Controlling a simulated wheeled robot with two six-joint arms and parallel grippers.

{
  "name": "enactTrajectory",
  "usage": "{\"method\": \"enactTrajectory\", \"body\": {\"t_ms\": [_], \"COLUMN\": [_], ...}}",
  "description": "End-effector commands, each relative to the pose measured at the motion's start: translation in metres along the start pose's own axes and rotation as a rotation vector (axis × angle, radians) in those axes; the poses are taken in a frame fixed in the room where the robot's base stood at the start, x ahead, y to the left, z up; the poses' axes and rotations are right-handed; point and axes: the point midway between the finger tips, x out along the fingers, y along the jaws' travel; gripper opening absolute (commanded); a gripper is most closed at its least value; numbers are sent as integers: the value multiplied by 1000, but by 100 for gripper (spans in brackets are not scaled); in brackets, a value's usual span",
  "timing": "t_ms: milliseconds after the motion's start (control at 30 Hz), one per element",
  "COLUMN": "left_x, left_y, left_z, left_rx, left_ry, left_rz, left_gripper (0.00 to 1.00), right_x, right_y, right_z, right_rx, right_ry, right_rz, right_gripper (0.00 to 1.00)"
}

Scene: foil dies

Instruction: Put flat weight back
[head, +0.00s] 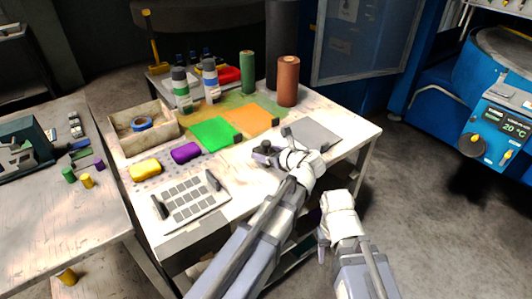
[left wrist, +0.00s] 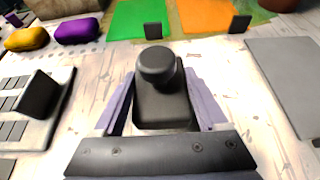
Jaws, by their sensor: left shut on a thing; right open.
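The flat weight, a dark block with a round knob on top, shows between my left gripper's fingers in the left wrist view (left wrist: 158,92). It also shows in the head view (head: 265,147). My left gripper (head: 272,154) is shut on it, over the front part of the white table. Whether its base touches the tabletop I cannot tell. My right gripper (head: 322,238) is open and empty, in front of the table's front edge and lower right.
A grey square plate (head: 312,134) lies right of the weight. Green (head: 214,133) and orange (head: 251,119) sheets lie behind. Purple (head: 185,152) and yellow (head: 145,169) pieces and a tray of grey tiles (head: 162,209) are to the left. Rolls (head: 288,80) stand at the back.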

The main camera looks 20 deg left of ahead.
Motion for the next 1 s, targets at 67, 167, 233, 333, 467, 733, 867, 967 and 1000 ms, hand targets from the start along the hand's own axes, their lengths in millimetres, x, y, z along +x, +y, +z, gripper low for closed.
{"method": "enactTrajectory", "body": {"t_ms": [67,167,233,333,467,733,867,967,1000], "left_x": [6,11,13,13,12,14,14,14,14], "left_y": [0,0,0,0,0,0,0,0,0], "left_z": [-11,-21,-25,-26,-25,-29,-28,-28,-28], "left_rx": [1,1,1,1,1,0,0,0,0], "left_ry": [-4,-4,-4,-4,-4,0,0,0,0], "left_rz": [0,0,0,0,0,0,0,0,0], "left_gripper": [0,0,0,0,0,77,92,100,100], "right_x": [13,24,29,30,28,32,31,31,31], "right_y": [-1,-2,-3,-3,-3,-3,-3,-3,-3], "right_z": [-1,-1,-2,-2,-2,-2,-2,-2,-2], "right_rx": [0,0,0,0,0,0,0,0,0], "right_ry": [0,0,0,0,0,0,0,0,0], "right_rz": [0,0,0,0,0,0,0,0,0], "right_gripper": [50,50,50,50,50,50,50,50,50]}}
